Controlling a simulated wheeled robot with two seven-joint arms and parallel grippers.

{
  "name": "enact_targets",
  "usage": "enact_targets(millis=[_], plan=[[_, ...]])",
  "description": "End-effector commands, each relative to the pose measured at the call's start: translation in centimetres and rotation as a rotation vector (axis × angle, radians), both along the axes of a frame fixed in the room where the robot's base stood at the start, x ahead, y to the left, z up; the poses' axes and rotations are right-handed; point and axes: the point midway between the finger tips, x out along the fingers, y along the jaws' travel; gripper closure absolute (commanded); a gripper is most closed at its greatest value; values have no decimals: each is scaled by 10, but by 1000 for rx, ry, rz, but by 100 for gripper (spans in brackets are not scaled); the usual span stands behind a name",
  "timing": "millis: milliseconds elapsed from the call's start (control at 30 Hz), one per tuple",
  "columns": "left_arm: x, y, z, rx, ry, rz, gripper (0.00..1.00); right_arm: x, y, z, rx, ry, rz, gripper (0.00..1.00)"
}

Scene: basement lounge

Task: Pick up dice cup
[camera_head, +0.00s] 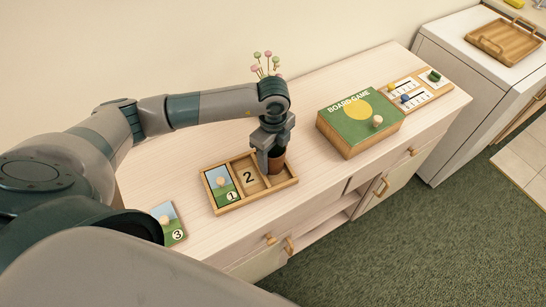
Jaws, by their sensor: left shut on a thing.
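The dice cup (276,163) is a small brown cup. It stands upright at the right part of a wooden tray with compartments (291,182); I cannot tell whether it touches the tray floor. My left gripper (268,156) reaches down from above and is shut on the cup, its fingers hiding part of the cup's left side and top. My right gripper is not in view.
The tray holds card 1 (219,181) in its left compartment; the middle one, marked 2, shows bare. Card 3 (171,223) lies left on the cabinet top (330,90). A green board game box (343,131) and a scoring board (431,91) sit to the right. Flowers (262,58) show behind my arm.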

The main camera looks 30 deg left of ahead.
Motion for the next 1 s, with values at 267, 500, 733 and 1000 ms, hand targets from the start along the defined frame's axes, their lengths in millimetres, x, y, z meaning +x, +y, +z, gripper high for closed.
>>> enact_targets(millis=[267,500,733,1000], plan=[[1,0,10,-1,-2,0,67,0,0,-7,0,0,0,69],[1,-8,42,-4,-4,-5,67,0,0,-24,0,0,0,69],[-2,-53,68,-4,-5,-6,67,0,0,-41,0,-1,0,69],[-5,-98,98,-1,-5,-4,67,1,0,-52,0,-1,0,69]])
